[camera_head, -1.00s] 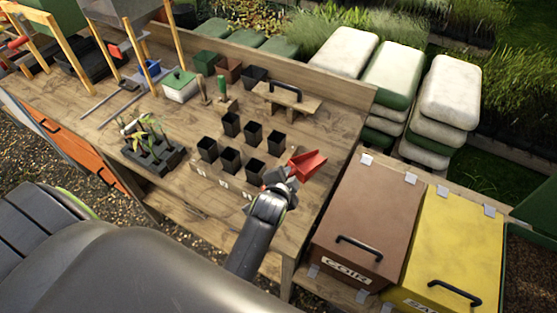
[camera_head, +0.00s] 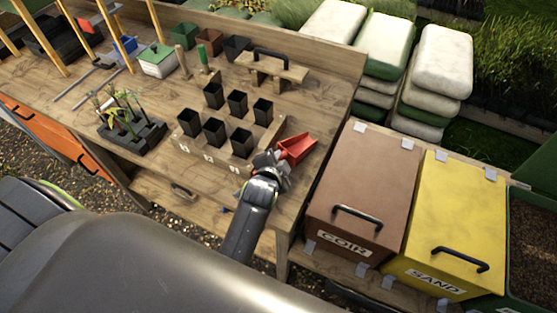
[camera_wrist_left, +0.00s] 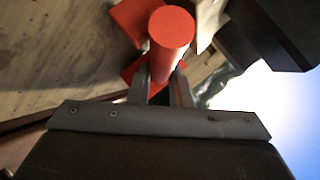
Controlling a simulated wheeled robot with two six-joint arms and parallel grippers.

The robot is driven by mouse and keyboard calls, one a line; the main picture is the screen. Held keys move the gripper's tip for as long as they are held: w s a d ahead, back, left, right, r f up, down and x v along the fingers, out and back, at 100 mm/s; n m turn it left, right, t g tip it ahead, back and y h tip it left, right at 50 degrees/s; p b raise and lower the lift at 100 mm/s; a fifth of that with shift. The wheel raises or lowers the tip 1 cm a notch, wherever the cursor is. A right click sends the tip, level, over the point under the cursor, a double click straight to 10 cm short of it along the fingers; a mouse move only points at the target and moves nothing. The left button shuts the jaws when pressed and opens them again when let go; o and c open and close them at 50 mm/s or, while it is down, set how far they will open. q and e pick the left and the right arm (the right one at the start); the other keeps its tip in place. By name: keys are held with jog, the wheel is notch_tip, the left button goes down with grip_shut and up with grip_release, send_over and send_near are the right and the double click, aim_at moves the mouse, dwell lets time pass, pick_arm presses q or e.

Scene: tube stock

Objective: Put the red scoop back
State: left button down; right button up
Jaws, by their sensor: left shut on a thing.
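The red scoop (camera_head: 297,148) is at the right end of the wooden bench, to the right of the black pots. My left gripper (camera_head: 274,166) is shut on its handle. In the left wrist view the round red handle (camera_wrist_left: 171,30) stands between the two fingers of the left gripper (camera_wrist_left: 161,84), with more red of the scoop behind it. I cannot tell whether the scoop touches the bench top. My right gripper is not in view.
Several black pots (camera_head: 238,103) stand in a numbered wooden holder (camera_head: 186,148) left of the scoop. A brown coir bin (camera_head: 361,180) and a yellow sand bin (camera_head: 450,215) stand at right. Bare bench lies between.

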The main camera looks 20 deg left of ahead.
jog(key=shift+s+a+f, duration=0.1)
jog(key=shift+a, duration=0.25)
pick_arm(q)
jog(key=shift+f, duration=0.6)
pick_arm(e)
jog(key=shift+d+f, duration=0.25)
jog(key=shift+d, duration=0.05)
pick_arm(q)
jog(key=c, duration=1.3)
grip_release()
jog(key=shift+o, duration=0.2)
